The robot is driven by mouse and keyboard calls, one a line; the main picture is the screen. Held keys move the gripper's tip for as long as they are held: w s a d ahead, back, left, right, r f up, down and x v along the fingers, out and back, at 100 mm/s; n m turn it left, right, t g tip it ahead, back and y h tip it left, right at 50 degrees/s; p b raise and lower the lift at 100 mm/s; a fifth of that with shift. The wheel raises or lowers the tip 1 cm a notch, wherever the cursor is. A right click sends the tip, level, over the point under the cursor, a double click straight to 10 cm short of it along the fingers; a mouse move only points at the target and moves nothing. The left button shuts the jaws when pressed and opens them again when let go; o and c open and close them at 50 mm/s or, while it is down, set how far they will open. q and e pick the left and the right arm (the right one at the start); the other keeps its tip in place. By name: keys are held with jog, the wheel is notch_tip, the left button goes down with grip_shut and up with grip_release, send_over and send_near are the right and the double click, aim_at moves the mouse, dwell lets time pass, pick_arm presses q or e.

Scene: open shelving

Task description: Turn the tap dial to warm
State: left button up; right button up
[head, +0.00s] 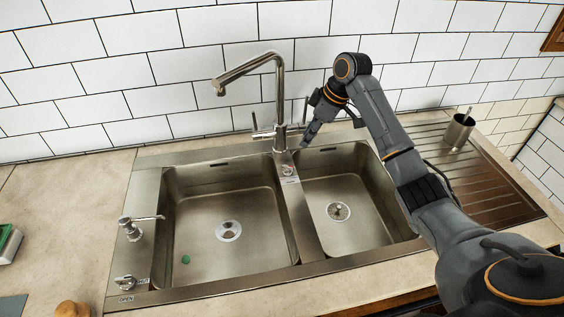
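The chrome tap (278,100) stands behind the double sink, its spout reaching left over the left basin. It has short side levers near its base. A small round dial (288,170) with a reddish mark sits on the divider in front of the tap; its setting is too small to read. My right gripper (305,143) is just right of the tap base, above and behind the dial, pointing down. It looks apart from the dial. Whether its fingers are open or shut is not clear. My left gripper is not in view.
The left basin (185,215) holds a small green object (185,259). A soap dispenser (131,228) and a knob labelled OPEN (125,283) are on the left rim. A metal cup (459,131) stands on the drainboard (490,190). The tiled wall is close behind.

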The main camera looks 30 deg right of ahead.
jog(key=p, duration=0.1)
send_near(291, 167)
jog(key=x, duration=0.3)
jog(key=p+x, duration=0.1)
jog(key=x, duration=0.1)
jog(key=shift+w+a+r, duration=0.15)
jog(key=shift+w+r, duration=0.05)
jog(key=shift+w, duration=0.05)
jog(key=x, duration=0.3)
jog(key=shift+f, duration=0.35)
jog(key=shift+w+f, duration=0.1)
jog(key=shift+f, duration=0.05)
jog(key=shift+c, duration=0.4)
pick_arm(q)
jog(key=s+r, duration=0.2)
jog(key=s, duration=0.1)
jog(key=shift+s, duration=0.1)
pick_arm(e)
grip_shut()
